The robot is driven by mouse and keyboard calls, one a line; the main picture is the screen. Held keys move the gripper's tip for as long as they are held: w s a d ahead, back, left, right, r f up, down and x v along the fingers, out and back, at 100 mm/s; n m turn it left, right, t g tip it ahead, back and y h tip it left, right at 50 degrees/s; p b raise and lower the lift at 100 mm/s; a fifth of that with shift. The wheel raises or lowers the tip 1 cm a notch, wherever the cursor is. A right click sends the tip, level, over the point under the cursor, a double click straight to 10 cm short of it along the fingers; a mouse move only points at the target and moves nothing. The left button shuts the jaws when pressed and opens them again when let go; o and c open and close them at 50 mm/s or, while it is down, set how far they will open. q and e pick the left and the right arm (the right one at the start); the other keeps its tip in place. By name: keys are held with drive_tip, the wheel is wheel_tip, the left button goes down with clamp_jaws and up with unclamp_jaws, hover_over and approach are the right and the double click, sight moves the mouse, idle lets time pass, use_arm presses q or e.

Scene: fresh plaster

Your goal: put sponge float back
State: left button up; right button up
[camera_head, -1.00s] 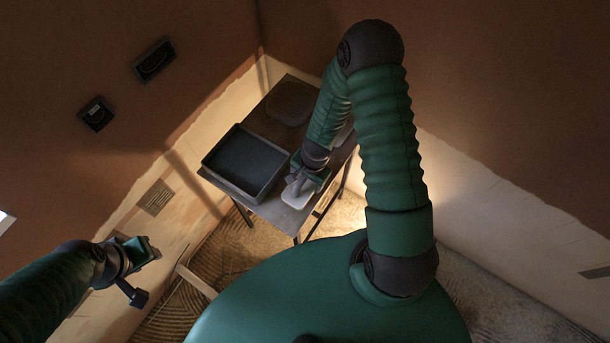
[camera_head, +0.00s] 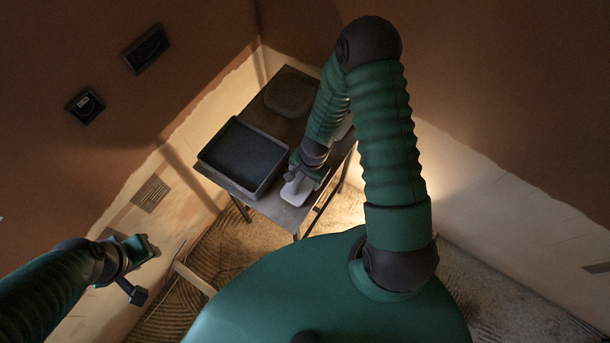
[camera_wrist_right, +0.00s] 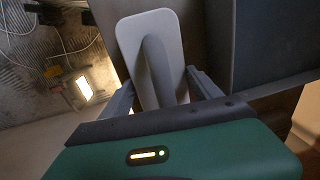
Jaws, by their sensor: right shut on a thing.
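The sponge float is a pale, rounded rectangular plate with a raised handle along its middle; it shows in the head view (camera_head: 297,192) and the right wrist view (camera_wrist_right: 131,38). It is at the near end of the small dark table (camera_head: 239,189), beside the tray. My right gripper (camera_head: 298,180) is over it, and its fingers (camera_wrist_right: 160,92) are shut on the float's handle. I cannot tell whether the float touches the tabletop. My left gripper (camera_head: 150,248) is empty and away from the table at the lower left; its finger gap is not clear.
A dark rectangular tray (camera_head: 262,187) stands on the table, left of the float. A round dark item (camera_head: 290,92) lies at the table's far end. A lit work lamp (camera_wrist_right: 83,87) and cables lie on the floor. Walls meet behind the table.

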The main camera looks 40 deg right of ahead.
drive_tip(key=o, duration=1.4)
drive_tip(key=shift+s, duration=0.1)
drive_tip(key=shift+c, duration=0.2)
drive_tip(key=shift+o, duration=0.8)
drive_tip(key=r+p, duration=0.4)
drive_tip(key=r, duration=0.1)
drive_tip(key=s+r+p, duration=0.1)
drive_tip(key=r+p, duration=0.1)
drive_tip(key=r, duration=0.1)
drive_tip(key=shift+d+r+p, duration=0.1)
drive_tip(key=shift+d+p, duration=0.1)
drive_tip(key=shift+p, duration=0.1)
